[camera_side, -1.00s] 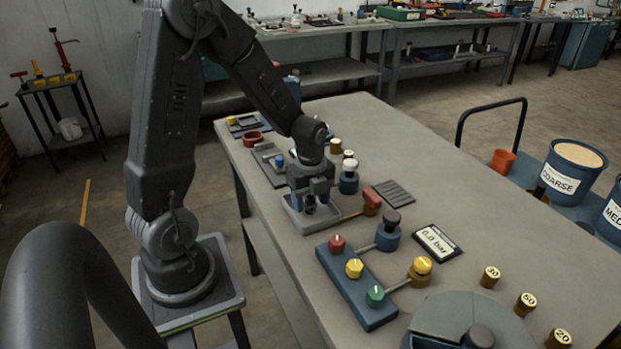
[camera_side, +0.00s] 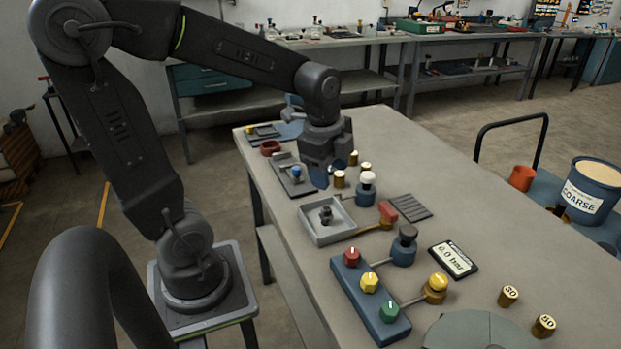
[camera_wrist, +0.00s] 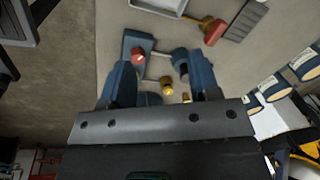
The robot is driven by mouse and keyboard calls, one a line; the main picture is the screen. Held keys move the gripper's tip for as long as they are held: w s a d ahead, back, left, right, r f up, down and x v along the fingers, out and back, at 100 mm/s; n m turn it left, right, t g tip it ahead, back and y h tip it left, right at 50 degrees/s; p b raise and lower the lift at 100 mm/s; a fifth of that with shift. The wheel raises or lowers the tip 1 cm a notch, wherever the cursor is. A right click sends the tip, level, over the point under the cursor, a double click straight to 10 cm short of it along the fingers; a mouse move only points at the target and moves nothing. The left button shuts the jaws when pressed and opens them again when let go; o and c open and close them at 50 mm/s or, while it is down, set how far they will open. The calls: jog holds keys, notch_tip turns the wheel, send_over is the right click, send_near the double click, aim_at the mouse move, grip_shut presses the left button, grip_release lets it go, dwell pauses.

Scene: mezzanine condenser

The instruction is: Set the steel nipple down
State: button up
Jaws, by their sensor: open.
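The steel nipple appears to be the small dark fitting (camera_side: 326,214) standing in the shallow grey tray (camera_side: 338,235) near the table's left edge. My gripper (camera_side: 322,182) is up and behind the tray in the side view, apart from the fitting. In the wrist view my gripper (camera_wrist: 160,88) shows two blue fingers spread apart with nothing held between them. The wrist view shows only the edge of the tray (camera_wrist: 160,6) at the top, and the fitting is out of that view.
A blue block with red, yellow and green knobs (camera_side: 370,300) stands in front of the tray. A red-handled valve (camera_side: 388,213), a white-capped blue fitting (camera_side: 366,190) and a gauge display (camera_side: 453,258) are to the right. A slotted grey plate (camera_side: 410,207) lies behind the valve.

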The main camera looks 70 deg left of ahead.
jog(key=s+d+r+n+t, duration=0.3)
jog(key=s+d+n, duration=0.4)
jog(key=n, duration=0.5)
jog(key=shift+s+d+r+t+h, duration=0.3)
jog(key=shift+s+d+r, duration=0.15)
jog(key=shift+r, duration=0.15)
